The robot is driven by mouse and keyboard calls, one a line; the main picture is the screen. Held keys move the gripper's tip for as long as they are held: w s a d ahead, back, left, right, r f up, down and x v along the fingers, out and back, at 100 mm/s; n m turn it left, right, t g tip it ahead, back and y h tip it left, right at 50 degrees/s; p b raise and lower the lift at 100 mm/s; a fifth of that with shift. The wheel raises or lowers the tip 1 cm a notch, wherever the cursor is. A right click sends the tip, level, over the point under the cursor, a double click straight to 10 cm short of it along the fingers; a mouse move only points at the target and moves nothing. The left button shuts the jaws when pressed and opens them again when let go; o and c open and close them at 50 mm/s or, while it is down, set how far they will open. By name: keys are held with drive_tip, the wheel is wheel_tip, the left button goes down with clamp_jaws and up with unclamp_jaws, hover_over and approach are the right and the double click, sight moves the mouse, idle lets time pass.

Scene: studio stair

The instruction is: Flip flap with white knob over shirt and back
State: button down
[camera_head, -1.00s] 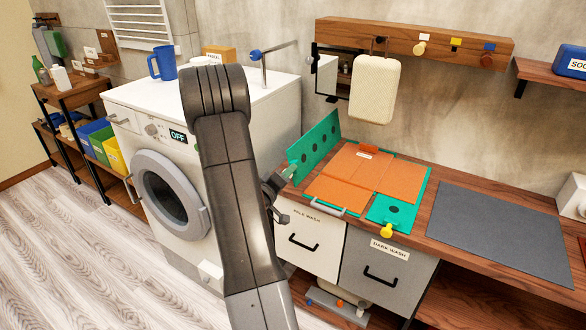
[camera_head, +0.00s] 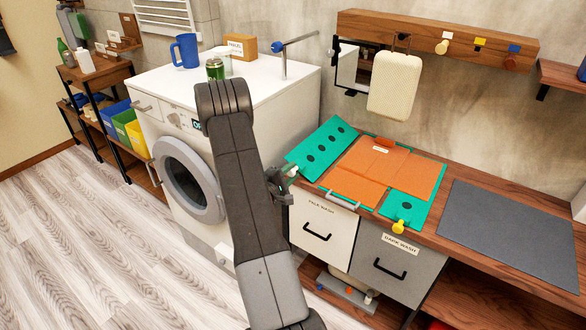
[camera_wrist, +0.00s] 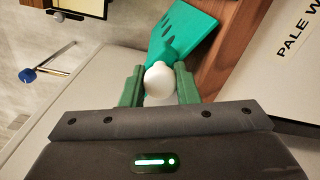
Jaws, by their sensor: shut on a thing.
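The teal flap with the white knob (camera_head: 322,146) lies opened out to the left of the orange shirt (camera_head: 358,184), looking nearly flat; whether it is fully down I cannot tell. Its row of dark marks faces up. My gripper (camera_head: 284,178) is at the flap's near left corner, by the washer's edge. In the wrist view my gripper's green fingers (camera_wrist: 159,86) are closed on the white knob (camera_wrist: 158,80), with the teal flap (camera_wrist: 178,35) beyond. The shirt lies folded on the teal board, its left part flat and uncovered.
A second teal flap (camera_head: 404,205) with a yellow knob (camera_head: 398,227) lies at the front right. A grey mat (camera_head: 515,235) is clear. The washing machine (camera_head: 185,110) stands left of the counter. A cream sponge-like block (camera_head: 395,88) hangs above the board.

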drive_tip(key=shift+w+a+f+n, duration=0.15)
drive_tip(key=shift+f+n, duration=0.45)
drive_tip(key=shift+n, duration=0.3)
drive_tip(key=shift+f, duration=0.1)
drive_tip(key=c, duration=1.1)
unclamp_jaws()
drive_tip(key=b+v, duration=0.2)
drive_tip(key=v, duration=1.2)
drive_tip(key=shift+w, duration=0.1)
